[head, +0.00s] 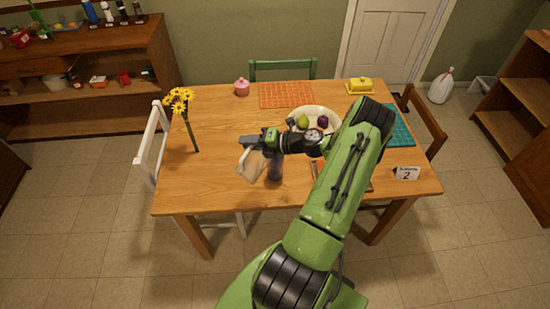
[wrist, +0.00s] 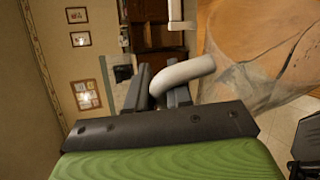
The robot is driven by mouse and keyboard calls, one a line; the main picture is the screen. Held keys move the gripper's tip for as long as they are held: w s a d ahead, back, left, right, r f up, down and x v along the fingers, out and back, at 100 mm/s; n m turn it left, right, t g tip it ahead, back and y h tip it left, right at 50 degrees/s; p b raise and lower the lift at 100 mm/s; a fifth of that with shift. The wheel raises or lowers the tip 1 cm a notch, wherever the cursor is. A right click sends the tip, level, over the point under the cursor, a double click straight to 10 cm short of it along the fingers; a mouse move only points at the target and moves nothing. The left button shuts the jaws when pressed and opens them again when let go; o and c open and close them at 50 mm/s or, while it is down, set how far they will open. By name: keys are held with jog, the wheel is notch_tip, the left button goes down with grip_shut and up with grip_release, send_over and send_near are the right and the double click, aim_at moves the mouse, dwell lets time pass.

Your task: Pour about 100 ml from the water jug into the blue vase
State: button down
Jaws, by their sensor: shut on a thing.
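My gripper (head: 250,143) is shut on the pale handle of the water jug (head: 251,165), over the front part of the table. The jug is clear and appears tilted. In the wrist view, the white curved handle (wrist: 188,72) sits between the fingers (wrist: 165,92), with the clear jug body at the right. The blue vase (head: 275,168) looks dark and slim; it stands upright just right of the jug, partly hidden by my arm. I cannot make out the jug's spout, the water level or any stream.
The wooden table (head: 225,190) also bears yellow flowers (head: 180,101) at left, a pink pot (head: 242,87), a fruit plate (head: 333,118), a yellow butter dish (head: 360,86) and a number sign (head: 406,173). Chairs surround it. The table's left front is clear.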

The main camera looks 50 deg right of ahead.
aim_at(245, 153)
jog(key=shift+f+p, duration=0.15)
jog(key=shift+p, duration=0.15)
jog(key=shift+a, duration=0.2)
jog(key=shift+a+f+n+h+p, duration=0.3)
jog(key=shift+a+f+n+h, duration=0.4)
jog(key=shift+a+f+n, duration=0.35)
jog(key=shift+f, duration=0.1)
dwell(0.6)
jog(key=a+f+n+h+b, duration=0.6)
jog(key=a+f+b, duration=0.3)
jog(key=f+b, duration=0.2)
jog(key=shift+f+n, duration=0.55)
jog(key=shift+f, duration=0.6)
